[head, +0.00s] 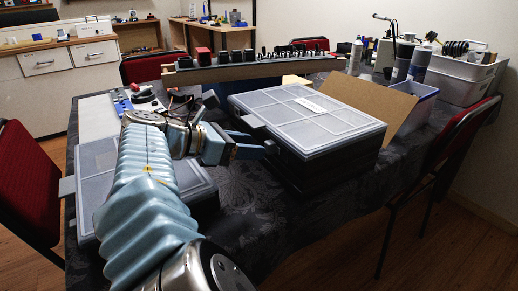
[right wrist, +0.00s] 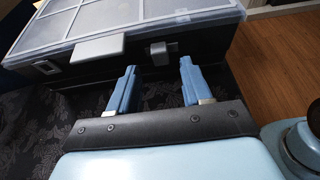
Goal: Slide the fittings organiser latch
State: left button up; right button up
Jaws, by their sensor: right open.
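The fittings organiser (head: 310,112) is a dark case with a translucent, ribbed lid on the table; its front also shows in the right wrist view (right wrist: 205,37). Its front edge carries a wide grey tab (head: 253,121), also in the right wrist view (right wrist: 96,50), and a smaller grey latch (right wrist: 160,53) to the right of it. My right gripper (head: 256,145) is open and empty, just in front of that edge. In the right wrist view its blue fingers (right wrist: 158,80) point at the case, one on each side of the small latch, apparently short of it. My left gripper is not visible.
A second organiser (head: 92,160) lies at the left, partly behind my right arm. A cardboard flap (head: 362,105), a blue-white bin (head: 415,105) and a long tool rack (head: 235,72) stand around the case. Dark cloth in front of the case is clear.

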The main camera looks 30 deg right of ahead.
aim_at(270, 147)
jog(key=shift+x, duration=1.8)
jog(key=shift+c, duration=0.2)
grip_shut()
